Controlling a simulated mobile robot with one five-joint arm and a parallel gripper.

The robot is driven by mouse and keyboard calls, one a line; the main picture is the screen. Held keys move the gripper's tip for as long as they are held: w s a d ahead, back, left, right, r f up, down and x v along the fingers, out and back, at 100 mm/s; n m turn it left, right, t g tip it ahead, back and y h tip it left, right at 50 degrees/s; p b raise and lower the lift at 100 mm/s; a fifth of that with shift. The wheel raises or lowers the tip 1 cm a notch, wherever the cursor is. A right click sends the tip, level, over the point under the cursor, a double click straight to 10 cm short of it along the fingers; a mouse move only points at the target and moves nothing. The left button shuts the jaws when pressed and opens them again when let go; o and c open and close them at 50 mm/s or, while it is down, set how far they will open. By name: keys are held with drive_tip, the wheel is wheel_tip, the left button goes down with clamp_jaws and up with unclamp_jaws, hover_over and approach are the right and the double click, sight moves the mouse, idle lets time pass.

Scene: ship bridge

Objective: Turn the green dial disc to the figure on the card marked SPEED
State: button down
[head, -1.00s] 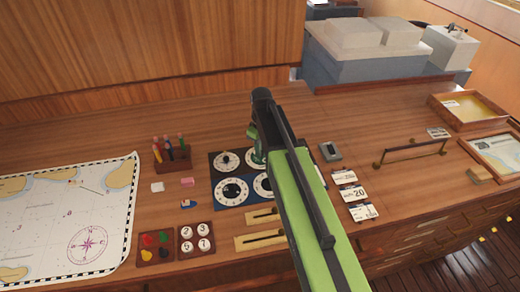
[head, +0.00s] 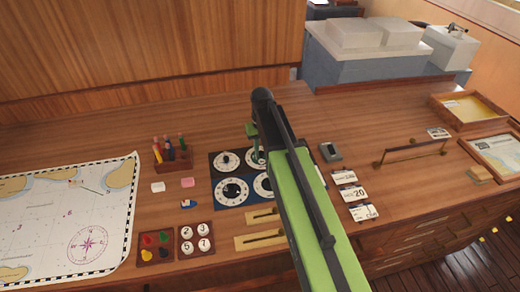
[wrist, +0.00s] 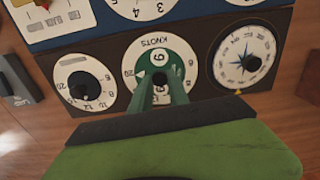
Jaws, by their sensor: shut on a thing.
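The green dial disc (wrist: 182,50) shows in the wrist view, set in a white ring marked KNOTS, upside down from here. A round white mark with a figure, 6 or 9, sits on the disc. My gripper (wrist: 160,78) is shut on the disc's central part, with both fingers reaching down to it. In the head view my arm hides most of this dial. Three white cards lie right of my arm: a top card (head: 345,177), a middle card (head: 354,193) reading 20, and a lower card (head: 363,212). I cannot read which is marked SPEED.
Beside the green disc are a black-knobbed dial (wrist: 85,87) and a compass-like dial (wrist: 244,58). A blue panel (head: 221,203) with more dials adjoins. A grey box (head: 330,151) and metal rail (head: 413,153) stand to the right; a chart (head: 60,220) lies left.

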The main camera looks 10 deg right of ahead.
sight(261, 152)
idle(0.3)
drive_tip(key=c, duration=1.3)
unclamp_jaws()
drive_tip(key=shift+o, duration=0.2)
drive_tip(key=shift+r, duration=0.1)
wheel_tip(261, 152, up, 17)
drive_tip(key=p, duration=1.7)
